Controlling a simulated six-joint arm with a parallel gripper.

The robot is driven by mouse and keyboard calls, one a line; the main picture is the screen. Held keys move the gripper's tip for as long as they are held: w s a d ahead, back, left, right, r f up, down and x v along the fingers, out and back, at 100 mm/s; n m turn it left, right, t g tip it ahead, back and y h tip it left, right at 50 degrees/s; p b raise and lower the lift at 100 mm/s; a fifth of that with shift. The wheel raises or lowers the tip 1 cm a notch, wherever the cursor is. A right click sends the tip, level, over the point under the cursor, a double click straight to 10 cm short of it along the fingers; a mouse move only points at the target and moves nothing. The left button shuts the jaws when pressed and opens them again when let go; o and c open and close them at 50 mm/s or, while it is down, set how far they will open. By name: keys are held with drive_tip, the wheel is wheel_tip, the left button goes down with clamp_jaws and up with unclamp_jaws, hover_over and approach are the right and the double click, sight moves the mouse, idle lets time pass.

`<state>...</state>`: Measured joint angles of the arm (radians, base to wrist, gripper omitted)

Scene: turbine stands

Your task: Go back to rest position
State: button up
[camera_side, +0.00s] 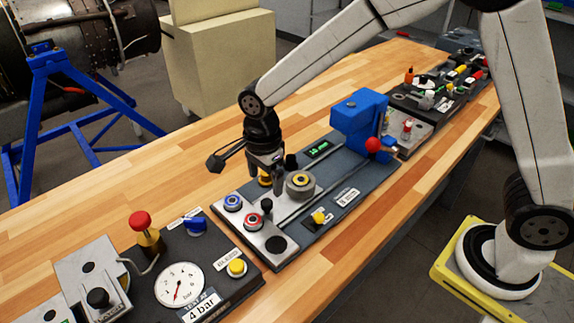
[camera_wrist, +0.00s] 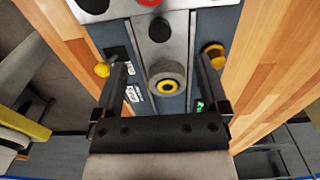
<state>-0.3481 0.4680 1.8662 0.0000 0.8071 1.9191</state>
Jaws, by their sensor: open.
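My gripper (camera_side: 278,180) is low over the middle panel station (camera_side: 345,215) on the wooden bench. In the wrist view my gripper (camera_wrist: 164,62) has its two dark fingers spread wide. Between them in that view is a round metal part with a yellow ring (camera_wrist: 167,84), and no finger visibly touches it. In the side view this ringed part (camera_side: 300,183) sits on the station's light plate beside the fingers. My arm reaches in from the upper right.
A blue press-like block with a red knob (camera_side: 372,145) stands on the same station. A gauge panel (camera_side: 180,285) with a red-topped knob (camera_side: 140,220) is at front left. More stations (camera_side: 440,90) line the bench's far end. Bare wood (camera_side: 130,185) lies left of the stations.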

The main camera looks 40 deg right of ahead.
drive_tip(key=shift+d, duration=0.15)
drive_tip(key=shift+s+d+n, duration=0.25)
drive_tip(key=shift+d+n, duration=0.2)
drive_tip(key=shift+n, duration=0.05)
drive_tip(key=s+d+n+t, duration=0.2)
drive_tip(key=s+d+n, duration=1)
drive_tip(key=n, duration=0.5)
drive_tip(key=shift+s+d+f+t, duration=0.2)
drive_tip(key=shift+d+t, duration=0.1)
drive_tip(key=shift+d, duration=0.55)
